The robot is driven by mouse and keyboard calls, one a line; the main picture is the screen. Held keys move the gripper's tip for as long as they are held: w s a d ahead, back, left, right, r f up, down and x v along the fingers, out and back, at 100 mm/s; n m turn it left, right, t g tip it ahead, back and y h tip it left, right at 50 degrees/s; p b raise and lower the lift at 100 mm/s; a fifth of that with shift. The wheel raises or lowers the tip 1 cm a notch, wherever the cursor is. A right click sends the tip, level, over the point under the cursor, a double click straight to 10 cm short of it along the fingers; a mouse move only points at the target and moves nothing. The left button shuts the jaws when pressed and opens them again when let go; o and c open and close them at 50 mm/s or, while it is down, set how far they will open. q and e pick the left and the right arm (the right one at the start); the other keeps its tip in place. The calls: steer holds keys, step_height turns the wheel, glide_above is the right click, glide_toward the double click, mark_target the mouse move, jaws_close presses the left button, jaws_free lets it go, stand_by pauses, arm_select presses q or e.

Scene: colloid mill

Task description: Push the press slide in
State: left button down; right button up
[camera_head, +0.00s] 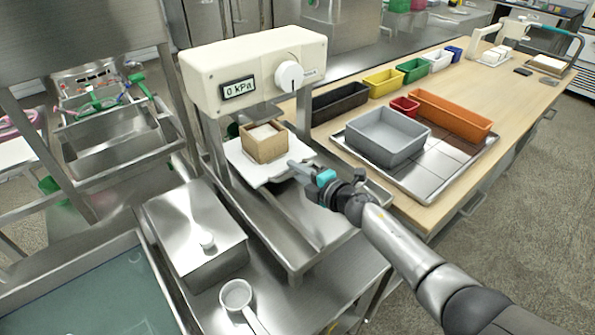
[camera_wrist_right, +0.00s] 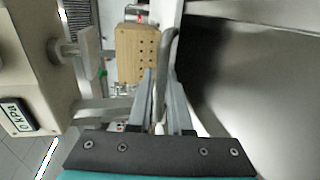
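The press (camera_head: 253,72) has a cream head with a round white knob (camera_head: 289,76) and a display reading 0 kPa. Its slide (camera_head: 243,158) is a pale tray under the head, sticking out at the front. A wooden box (camera_head: 264,143) with a white block inside stands on it; the perforated box also shows in the right wrist view (camera_wrist_right: 137,55). My right gripper (camera_head: 301,170) is at the slide's front right edge. In the right wrist view its fingers (camera_wrist_right: 162,90) flank a grey curved bar (camera_wrist_right: 168,45); whether they grip it is unclear. My left gripper is out of view.
A steel box (camera_head: 196,235) and a small pan (camera_head: 236,294) stand front left, beside a water basin (camera_head: 90,295). On the wooden table to the right are a grey tub (camera_head: 388,137) on a steel tray, an orange bin (camera_head: 450,115) and several small colored bins.

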steer(key=shift+o, duration=0.7)
steer(key=shift+w+a, duration=0.2)
steer(key=shift+s+d, duration=0.15)
steer(key=shift+s, duration=0.05)
steer(key=shift+s+d+r+p, duration=0.1)
steer(key=shift+s+d+p, duration=0.15)
steer(key=shift+p, duration=0.1)
steer(key=p+v, duration=0.4)
steer(key=v, duration=0.8)
steer(key=shift+s+d, duration=0.2)
steer(key=shift+s, duration=0.1)
steer(key=shift+v, duration=0.8)
